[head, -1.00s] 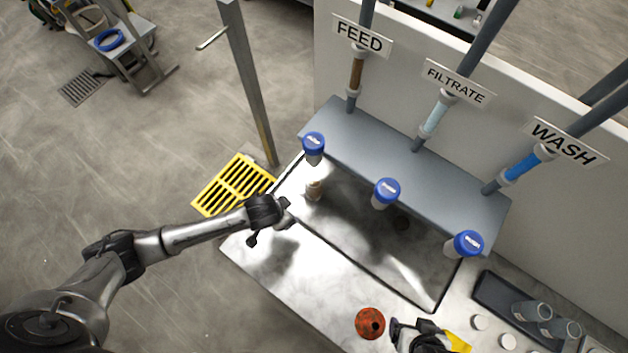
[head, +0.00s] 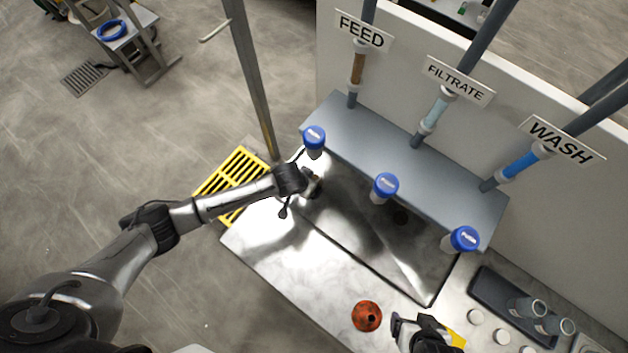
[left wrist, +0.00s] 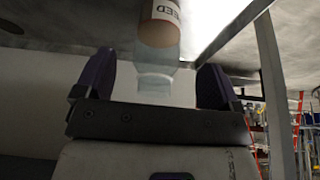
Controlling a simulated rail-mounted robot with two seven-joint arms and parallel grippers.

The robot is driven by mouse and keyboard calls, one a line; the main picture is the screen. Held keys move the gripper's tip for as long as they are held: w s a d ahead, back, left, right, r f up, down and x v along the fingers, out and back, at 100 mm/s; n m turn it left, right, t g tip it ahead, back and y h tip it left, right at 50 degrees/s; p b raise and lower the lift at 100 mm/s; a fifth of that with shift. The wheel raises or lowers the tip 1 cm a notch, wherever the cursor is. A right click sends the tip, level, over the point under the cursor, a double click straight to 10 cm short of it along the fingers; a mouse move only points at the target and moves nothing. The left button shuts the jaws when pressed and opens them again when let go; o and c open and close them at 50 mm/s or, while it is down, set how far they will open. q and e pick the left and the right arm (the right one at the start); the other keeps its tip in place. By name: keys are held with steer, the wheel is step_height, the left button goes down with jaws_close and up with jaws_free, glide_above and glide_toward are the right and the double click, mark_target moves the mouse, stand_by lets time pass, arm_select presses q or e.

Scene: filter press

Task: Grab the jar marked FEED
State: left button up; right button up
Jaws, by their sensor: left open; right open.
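The jar marked FEED (left wrist: 160,22) is clear, with brown contents and a white label partly cut off by the top of the left wrist view. My left gripper (left wrist: 155,88) is open, and the jar's clear lower part shows between its two dark fingers. I cannot tell whether either finger touches it. In the head view my left gripper (head: 307,184) is at the left end of the sink, below the leftmost blue-capped outlet, and mostly hides the jar. My right gripper (head: 426,328) is open near the bottom edge, beside an orange-red round object (head: 367,316).
Blue-capped outlets (head: 314,137), (head: 385,187) and (head: 463,240) hang along the grey ledge (head: 410,155) over the sink. A dark tray (head: 485,293) with clear jars is at lower right. A yellow grating (head: 236,176) lies left of the counter.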

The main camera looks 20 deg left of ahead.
arm_select(q)
steer(key=w+f, duration=0.1)
steer(key=w, duration=0.1)
steer(key=w+d+f, duration=0.1)
steer(key=shift+w+f, duration=0.3)
steer(key=shift+w, duration=0.1)
steer(key=shift+w+d, duration=0.1)
steer(key=shift+w, duration=0.05)
steer(key=shift+f, duration=0.1)
steer(key=c, duration=1.2)
steer(key=shift+s+r, duration=0.2)
